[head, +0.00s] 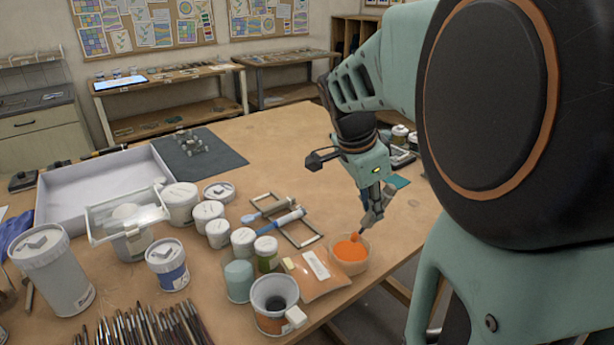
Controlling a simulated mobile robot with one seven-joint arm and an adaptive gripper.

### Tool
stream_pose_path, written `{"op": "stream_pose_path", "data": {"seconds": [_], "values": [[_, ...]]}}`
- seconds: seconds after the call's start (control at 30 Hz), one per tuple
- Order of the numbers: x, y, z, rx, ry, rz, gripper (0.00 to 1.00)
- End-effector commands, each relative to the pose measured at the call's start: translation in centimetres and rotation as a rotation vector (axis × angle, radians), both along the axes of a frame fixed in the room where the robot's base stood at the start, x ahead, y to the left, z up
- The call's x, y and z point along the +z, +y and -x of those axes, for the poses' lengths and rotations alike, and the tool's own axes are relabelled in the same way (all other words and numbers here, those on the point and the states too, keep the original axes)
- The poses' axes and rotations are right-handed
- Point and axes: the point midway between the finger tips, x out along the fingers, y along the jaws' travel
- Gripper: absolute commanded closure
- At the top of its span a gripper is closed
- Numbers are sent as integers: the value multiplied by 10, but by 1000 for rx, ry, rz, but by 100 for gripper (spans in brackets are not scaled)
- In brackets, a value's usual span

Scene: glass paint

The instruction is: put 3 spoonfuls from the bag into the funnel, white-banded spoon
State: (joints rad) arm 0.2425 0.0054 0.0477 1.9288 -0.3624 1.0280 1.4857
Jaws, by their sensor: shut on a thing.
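My gripper (374,216) is at the right of the table, pointing down, its fingers shut on a thin dark handle, apparently a spoon. Its lower end reaches the rim of a round pale tub (351,268) of orange powder (350,250). A small orange lump rises from the powder; I cannot tell if it sits on the spoon's bowl. No white band is distinguishable at this size. An orange bag (318,284) with a pale label lies flat, left of the tub.
Several jars, including a teal one (239,280) and a green one (266,252), crowd left of the bag. A wooden frame (300,234) with blue tools lies behind. The table's back middle is clear.

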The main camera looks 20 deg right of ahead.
Motion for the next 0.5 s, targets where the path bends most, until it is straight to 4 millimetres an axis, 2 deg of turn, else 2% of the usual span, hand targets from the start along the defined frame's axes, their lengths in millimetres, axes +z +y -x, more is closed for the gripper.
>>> {"op": "stream_pose_path", "data": {"seconds": [0.17,0.5], "values": [[6,-1,0,0,-1,0,100],[40,-1,0,1,-1,1,100]]}}
